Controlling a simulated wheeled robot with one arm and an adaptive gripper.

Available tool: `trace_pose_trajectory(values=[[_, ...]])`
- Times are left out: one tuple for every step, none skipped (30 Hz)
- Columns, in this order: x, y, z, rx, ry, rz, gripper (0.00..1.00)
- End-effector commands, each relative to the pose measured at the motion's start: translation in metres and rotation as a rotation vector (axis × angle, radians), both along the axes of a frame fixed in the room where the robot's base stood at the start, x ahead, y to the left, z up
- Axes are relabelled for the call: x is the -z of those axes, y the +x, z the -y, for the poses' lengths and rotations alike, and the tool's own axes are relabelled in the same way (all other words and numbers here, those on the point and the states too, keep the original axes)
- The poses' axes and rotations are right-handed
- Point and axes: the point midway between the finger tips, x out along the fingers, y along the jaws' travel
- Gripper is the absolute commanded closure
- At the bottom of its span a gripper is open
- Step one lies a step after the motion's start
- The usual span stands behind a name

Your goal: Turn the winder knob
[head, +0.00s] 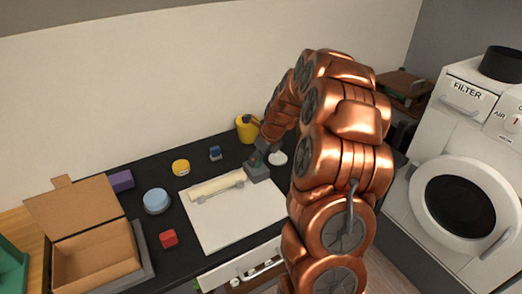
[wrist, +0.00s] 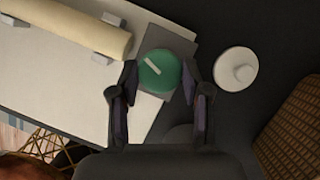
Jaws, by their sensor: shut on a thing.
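The winder knob (wrist: 160,68) is a round green disc with a white mark line, on a grey block (wrist: 178,45) at the end of a cream roll (wrist: 70,22). In the head view the roll (head: 217,187) lies on grey supports, with the grey block (head: 257,171) at its right end. My gripper (wrist: 159,80) is shut on the knob, one finger on each side of it. The white mark slants up to the left. In the head view my gripper (head: 263,153) comes down over the block, and the knob is mostly hidden.
A white sheet (head: 230,222) lies under the roll. A white round piece (wrist: 236,69) stands right of the block. A yellow pot (head: 246,131), blue round tin (head: 156,201), red block (head: 168,239) and open cardboard box (head: 95,262) are on the dark desktop. A white machine (head: 460,190) stands right.

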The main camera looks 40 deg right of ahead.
Motion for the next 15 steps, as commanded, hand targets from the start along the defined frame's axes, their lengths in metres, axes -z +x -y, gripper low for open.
trace_pose_trajectory(values=[[-0.0031, -0.0034, -0.0005, 0.039, 0.000, -0.009, 0.88], [-0.0036, -0.0029, -0.0002, 0.066, -0.001, -0.008, 0.88], [-0.0040, -0.0028, -0.0005, 0.101, 0.000, -0.007, 0.88], [-0.0040, -0.0027, -0.0009, 0.125, 0.000, -0.008, 0.88], [-0.0041, -0.0024, -0.0008, 0.149, -0.002, -0.007, 0.88], [-0.0038, -0.0023, -0.0013, 0.182, 0.000, -0.006, 0.88], [-0.0035, -0.0027, -0.0018, 0.202, 0.000, -0.008, 0.88], [-0.0031, -0.0030, -0.0022, 0.224, 0.000, -0.009, 0.88], [-0.0032, -0.0026, -0.0020, 0.252, 0.000, -0.007, 0.88], [-0.0033, -0.0020, -0.0018, 0.271, 0.000, -0.006, 0.88], [-0.0031, -0.0018, -0.0018, 0.289, 0.000, -0.005, 0.88], [-0.0029, -0.0017, -0.0021, 0.312, 0.000, -0.006, 0.88], [-0.0026, -0.0016, -0.0023, 0.326, 0.000, -0.006, 0.88], [-0.0024, -0.0013, -0.0024, 0.340, 0.000, -0.005, 0.88], [-0.0021, -0.0011, -0.0023, 0.359, 0.000, -0.004, 0.88]])
